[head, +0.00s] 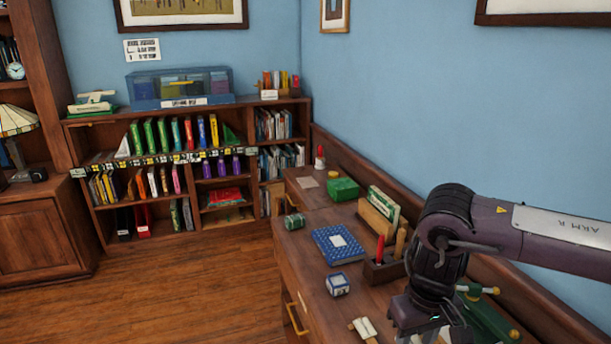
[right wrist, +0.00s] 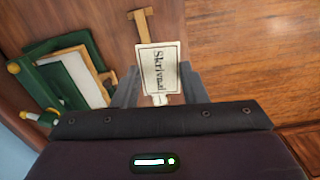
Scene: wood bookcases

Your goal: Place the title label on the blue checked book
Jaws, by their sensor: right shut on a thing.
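The blue checked book (head: 322,247) lies flat on the wooden desk in the head view, with a pale rectangle on its cover. The title label (right wrist: 157,68) is a cream card with a dark border and the lettering "Skrivnal", seen in the right wrist view. My right gripper (right wrist: 157,90) is shut on the label, with a finger on either side of it. In the head view my right gripper (head: 415,335) is at the bottom edge, nearer than the book and to its right, its tips cut off. My left gripper is not in view.
A small blue-and-white box (head: 338,285) stands just in front of the book. A dark holder (head: 383,270) with a red item stands to its right. Behind are a green box (head: 342,189) and a green roll (head: 294,222). A green-and-white item (right wrist: 70,75) lies beside my right gripper.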

